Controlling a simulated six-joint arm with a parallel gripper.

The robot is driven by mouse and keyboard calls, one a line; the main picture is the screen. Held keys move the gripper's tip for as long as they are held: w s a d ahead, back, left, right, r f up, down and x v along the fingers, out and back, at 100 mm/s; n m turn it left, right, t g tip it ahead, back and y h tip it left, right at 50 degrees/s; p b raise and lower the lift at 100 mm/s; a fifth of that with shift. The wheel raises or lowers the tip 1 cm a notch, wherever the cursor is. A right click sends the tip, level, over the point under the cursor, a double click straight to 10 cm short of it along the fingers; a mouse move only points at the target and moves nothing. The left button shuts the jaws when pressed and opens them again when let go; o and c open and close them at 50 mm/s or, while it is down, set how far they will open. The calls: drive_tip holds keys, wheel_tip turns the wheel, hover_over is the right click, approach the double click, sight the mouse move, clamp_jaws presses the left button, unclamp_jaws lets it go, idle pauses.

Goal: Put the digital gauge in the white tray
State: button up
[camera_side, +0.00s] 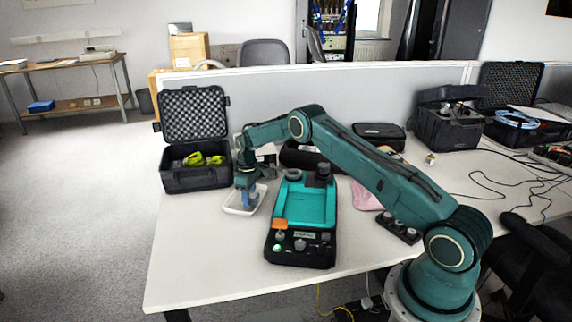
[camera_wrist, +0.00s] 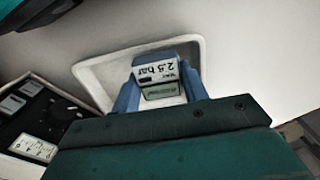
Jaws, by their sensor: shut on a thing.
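The white tray (camera_side: 232,210) lies on the table left of the teal calibrator; its rim also shows in the wrist view (camera_wrist: 90,72). My gripper (camera_side: 249,198) points down over the tray. The gauge is within the tray's outline. I cannot tell whether it touches the tray floor. In the side view the fingers largely hide it.
The teal and black calibrator (camera_side: 305,205) stands close to the right of the tray. An open black case (camera_side: 195,178) with yellow-green items stands behind left. Bare table (camera_side: 200,255) lies in front of the tray. A pink cloth (camera_side: 365,197) lies behind my arm.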

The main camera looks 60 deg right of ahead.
drive_tip(key=shift+f, duration=0.2)
drive_tip(key=o, duration=1.1)
drive_tip(key=shift+c, duration=0.2)
drive_tip(key=shift+r, duration=0.1)
wheel_tip(320, 180, up, 12)
drive_tip(key=shift+r, duration=0.15)
idle(0.4)
